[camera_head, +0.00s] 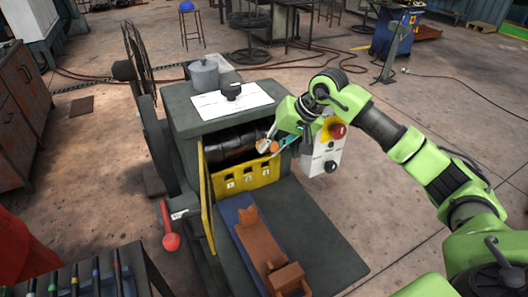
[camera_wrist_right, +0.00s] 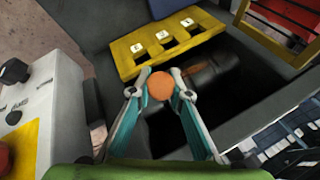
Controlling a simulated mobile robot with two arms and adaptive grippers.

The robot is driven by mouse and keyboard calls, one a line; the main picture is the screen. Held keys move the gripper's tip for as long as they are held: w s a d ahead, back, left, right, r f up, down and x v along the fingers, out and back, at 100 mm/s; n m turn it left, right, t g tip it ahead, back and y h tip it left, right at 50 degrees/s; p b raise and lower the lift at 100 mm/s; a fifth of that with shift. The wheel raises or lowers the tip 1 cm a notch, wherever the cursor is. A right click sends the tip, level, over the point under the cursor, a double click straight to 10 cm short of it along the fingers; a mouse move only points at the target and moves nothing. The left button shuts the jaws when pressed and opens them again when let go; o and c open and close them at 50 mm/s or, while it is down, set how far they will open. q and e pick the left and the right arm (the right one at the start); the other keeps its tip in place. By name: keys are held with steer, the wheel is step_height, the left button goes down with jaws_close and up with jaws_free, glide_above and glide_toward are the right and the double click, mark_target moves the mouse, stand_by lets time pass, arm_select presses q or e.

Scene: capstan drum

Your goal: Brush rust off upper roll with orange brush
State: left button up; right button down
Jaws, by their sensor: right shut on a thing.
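The capstan machine's dark opening holds a grey-brown roll (camera_head: 228,146) behind a yellow slotted guard. Part of the roll, with a rust-brown patch, shows in the right wrist view (camera_wrist_right: 215,72). My right gripper (camera_head: 270,142) is at the right side of the opening. It is shut on the orange brush (camera_head: 265,146), whose round orange end shows between the fingertips in the right wrist view (camera_wrist_right: 160,86). The bristles are hidden, and I cannot tell whether the brush touches the roll. My left gripper is not in view.
The yellow guard (camera_head: 245,180) crosses the front of the opening. A control box (camera_head: 322,155) with a red button stands at its right. A grey pot (camera_head: 204,76) stands on top. A brown wooden piece (camera_head: 262,245) lies on the front ledge.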

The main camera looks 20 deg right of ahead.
steer(key=shift+b, duration=0.35)
steer(key=a+b, duration=0.1)
steer(key=a, duration=0.7)
stand_by(0.4)
steer(key=shift+s+a, duration=0.1)
steer(key=shift+s, duration=0.05)
steer(key=a, duration=0.3)
steer(key=shift+a+r+b, duration=0.1)
steer(key=shift+a+b, duration=0.25)
steer(key=shift+b, duration=0.05)
